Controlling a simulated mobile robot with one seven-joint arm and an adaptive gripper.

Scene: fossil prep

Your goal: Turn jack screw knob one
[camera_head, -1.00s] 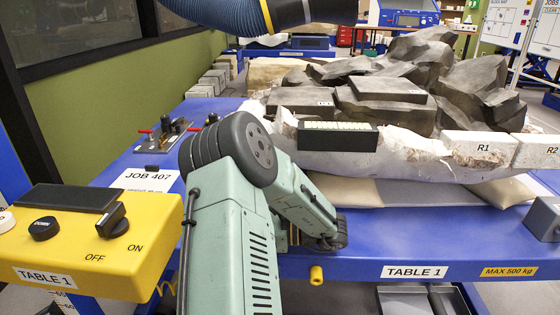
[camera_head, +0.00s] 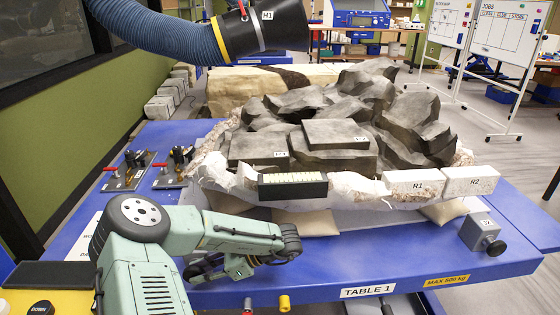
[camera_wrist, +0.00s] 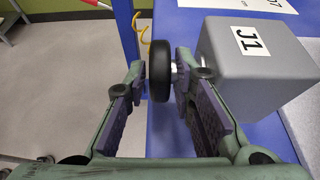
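A grey jack block marked J1 (camera_wrist: 255,65) stands on the blue table in the wrist view. My gripper (camera_wrist: 162,78) is open, with one finger on each side of the knob. A narrow gap shows at the left fingertip; whether the right finger touches the knob or its shaft I cannot tell. In the head view my arm hides this jack and its knob. Another grey jack (camera_head: 476,231) with a dark knob (camera_head: 496,248) sits at the table's right front.
A plaster-jacketed block with dark rock pieces (camera_head: 335,133) fills the middle of the blue table (camera_head: 330,272). White blocks R1 (camera_head: 413,183) and R2 (camera_head: 470,180) lie on its right side. A black nozzle on a blue hose (camera_head: 180,38) hangs above.

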